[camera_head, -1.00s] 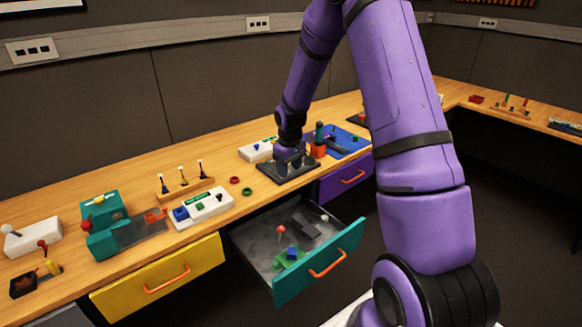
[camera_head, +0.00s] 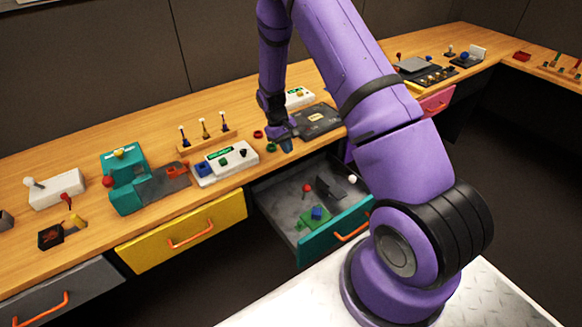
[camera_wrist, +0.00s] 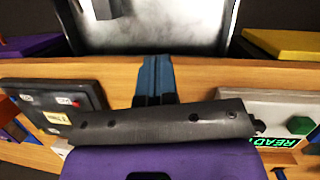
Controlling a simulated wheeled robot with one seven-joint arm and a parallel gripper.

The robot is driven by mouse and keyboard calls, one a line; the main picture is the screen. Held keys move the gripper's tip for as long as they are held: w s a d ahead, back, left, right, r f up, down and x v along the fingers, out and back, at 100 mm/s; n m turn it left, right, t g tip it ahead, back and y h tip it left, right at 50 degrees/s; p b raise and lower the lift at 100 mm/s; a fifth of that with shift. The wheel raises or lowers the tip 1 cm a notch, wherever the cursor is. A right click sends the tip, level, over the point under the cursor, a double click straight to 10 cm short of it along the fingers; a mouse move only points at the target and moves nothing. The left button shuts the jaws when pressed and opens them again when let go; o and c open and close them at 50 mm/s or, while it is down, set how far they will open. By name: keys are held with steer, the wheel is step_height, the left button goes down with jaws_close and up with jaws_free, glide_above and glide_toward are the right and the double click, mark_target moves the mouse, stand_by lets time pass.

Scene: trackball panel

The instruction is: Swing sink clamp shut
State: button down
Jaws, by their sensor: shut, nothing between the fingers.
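I cannot tell for sure which thing is the sink clamp. A dark flat panel (camera_head: 318,121) lies on the desk just right of my gripper; it also shows in the wrist view (camera_wrist: 50,105) with a yellow label and a red spot. A teal device (camera_head: 124,178) with a red knob and a grey plate stands farther left on the desk. My gripper (camera_head: 287,147) is shut and empty at the desk's front edge, above the back of the open drawer (camera_head: 330,235). In the wrist view its blue fingers (camera_wrist: 154,80) are together over the wooden edge, apart from the panel.
The teal-fronted drawer holds several small items. A white box (camera_head: 225,163) with a green display sits left of my gripper, with red and green rings (camera_head: 258,134) between. A closed yellow drawer (camera_head: 185,233) is to the left. My arm hides part of the desk at right.

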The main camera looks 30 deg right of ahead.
glide_toward(305, 193)
steer(key=w+f, duration=0.2)
steer(key=w, duration=0.1)
steer(key=shift+s+d+f, duration=0.25)
steer(key=shift+s+f, duration=0.3)
steer(key=shift+s, duration=0.25)
steer(key=shift+s+d+f, duration=0.2)
steer(key=shift+s+f, duration=0.35)
steer(key=shift+s, duration=0.25)
